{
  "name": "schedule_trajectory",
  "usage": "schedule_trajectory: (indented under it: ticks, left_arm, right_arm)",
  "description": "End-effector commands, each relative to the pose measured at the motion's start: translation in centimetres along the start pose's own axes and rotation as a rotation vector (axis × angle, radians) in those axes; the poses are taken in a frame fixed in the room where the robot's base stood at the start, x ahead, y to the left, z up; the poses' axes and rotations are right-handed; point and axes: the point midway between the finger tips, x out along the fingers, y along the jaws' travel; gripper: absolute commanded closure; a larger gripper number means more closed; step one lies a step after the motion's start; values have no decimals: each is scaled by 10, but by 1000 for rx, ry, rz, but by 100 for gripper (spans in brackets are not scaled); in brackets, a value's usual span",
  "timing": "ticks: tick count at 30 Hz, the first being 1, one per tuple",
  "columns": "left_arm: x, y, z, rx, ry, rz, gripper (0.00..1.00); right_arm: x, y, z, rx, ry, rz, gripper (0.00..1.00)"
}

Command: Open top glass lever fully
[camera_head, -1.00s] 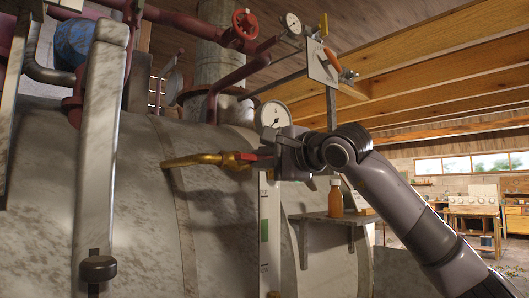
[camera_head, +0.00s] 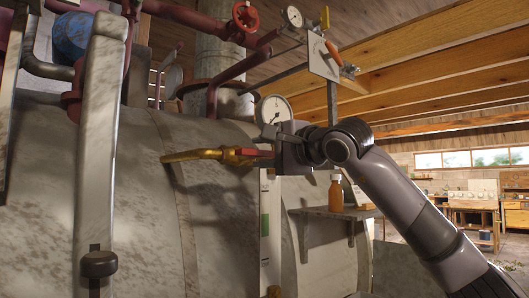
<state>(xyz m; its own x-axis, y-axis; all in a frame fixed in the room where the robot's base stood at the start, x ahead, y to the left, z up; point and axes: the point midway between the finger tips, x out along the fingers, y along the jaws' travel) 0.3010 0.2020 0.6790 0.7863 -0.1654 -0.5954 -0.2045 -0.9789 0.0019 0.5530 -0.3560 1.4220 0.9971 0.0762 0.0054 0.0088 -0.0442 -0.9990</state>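A brass valve (camera_head: 228,156) with a spout pointing left sits on the front of the big pale, stained tank (camera_head: 140,190). A short red lever (camera_head: 258,154) is on the valve's right end. My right gripper (camera_head: 277,154) comes in from the right, with its tip at the lever's right end. Its fingers are small and dark here, and I cannot tell whether they are closed on the lever. Below the valve, a narrow upright panel with a green patch (camera_head: 265,228) shows; it may be a gauge glass. My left gripper is not in view.
A round dial gauge (camera_head: 273,110) stands just above my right gripper. Red pipes and a red handwheel (camera_head: 245,16) are higher up. An orange bottle (camera_head: 336,193) stands on a small shelf (camera_head: 325,214) below my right arm. A pale upright bar (camera_head: 101,140) crosses the left side.

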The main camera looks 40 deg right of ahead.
Motion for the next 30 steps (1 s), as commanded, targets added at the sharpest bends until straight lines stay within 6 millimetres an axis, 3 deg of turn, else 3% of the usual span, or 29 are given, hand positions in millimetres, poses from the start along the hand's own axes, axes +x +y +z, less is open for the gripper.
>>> schedule_trajectory:
  ticks: [5,16,30]
  left_arm:
    - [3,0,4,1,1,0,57]
    - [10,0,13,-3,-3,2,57]
    - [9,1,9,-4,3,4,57]
  right_arm:
    - [-11,2,0,1,0,1,60]
    - [-65,1,0,0,0,-2,60]
    - [-71,0,0,0,0,-1,60]
